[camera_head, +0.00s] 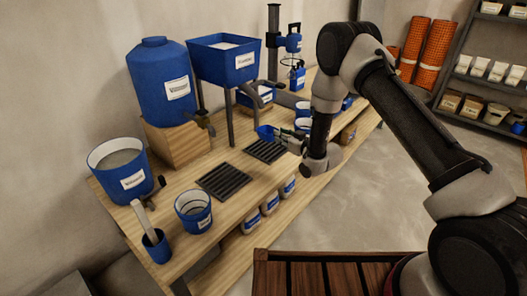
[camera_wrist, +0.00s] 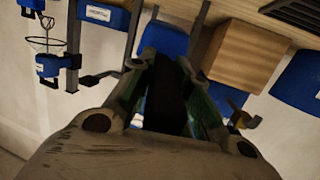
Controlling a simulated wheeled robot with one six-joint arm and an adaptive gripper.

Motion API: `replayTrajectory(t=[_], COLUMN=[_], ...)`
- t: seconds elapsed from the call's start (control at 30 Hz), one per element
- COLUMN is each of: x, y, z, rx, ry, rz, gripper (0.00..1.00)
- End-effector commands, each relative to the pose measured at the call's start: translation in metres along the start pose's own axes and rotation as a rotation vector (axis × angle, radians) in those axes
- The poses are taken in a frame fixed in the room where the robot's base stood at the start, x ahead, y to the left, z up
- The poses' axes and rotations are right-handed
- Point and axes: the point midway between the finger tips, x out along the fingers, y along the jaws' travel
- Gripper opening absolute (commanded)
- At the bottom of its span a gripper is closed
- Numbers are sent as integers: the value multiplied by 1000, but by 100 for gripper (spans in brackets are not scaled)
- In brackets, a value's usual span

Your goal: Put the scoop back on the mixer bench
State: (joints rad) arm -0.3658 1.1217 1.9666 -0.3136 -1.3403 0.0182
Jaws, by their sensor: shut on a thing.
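The blue scoop (camera_head: 265,132) is in my gripper (camera_head: 285,137), held above the wooden mixer bench (camera_head: 250,185) near the slotted black grates. In the wrist view its dark handle (camera_wrist: 166,98) lies between the greenish fingers of my gripper (camera_wrist: 165,85). The blue part of the scoop (camera_wrist: 163,38) shows beyond the fingertips. My gripper is shut on the handle. The arm hides part of the bench behind it.
Two black grates (camera_head: 224,182) lie flat on the bench. A blue tank (camera_head: 161,80) on a wooden block, a blue hopper (camera_head: 225,60) on legs, a large bucket (camera_head: 121,170), a smaller bucket (camera_head: 194,211) and a cup with a tool (camera_head: 156,246) stand around them. Bench surface beside the grates is bare.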

Motion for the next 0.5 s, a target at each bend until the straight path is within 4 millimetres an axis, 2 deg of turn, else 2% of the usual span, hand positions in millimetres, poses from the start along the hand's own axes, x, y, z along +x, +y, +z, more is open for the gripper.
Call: replayTrajectory(t=[0.03,0.1,0.2,0.33,0.5], x=[7,12,14,13,15], y=[-21,-46,-71,-86,-88], z=[12,22,30,36,48], rx=[-6,-14,-19,-21,-21], ry=[37,92,146,178,182], rz=[-51,-117,-184,-225,-231], gripper=[0,0,0,0,0])
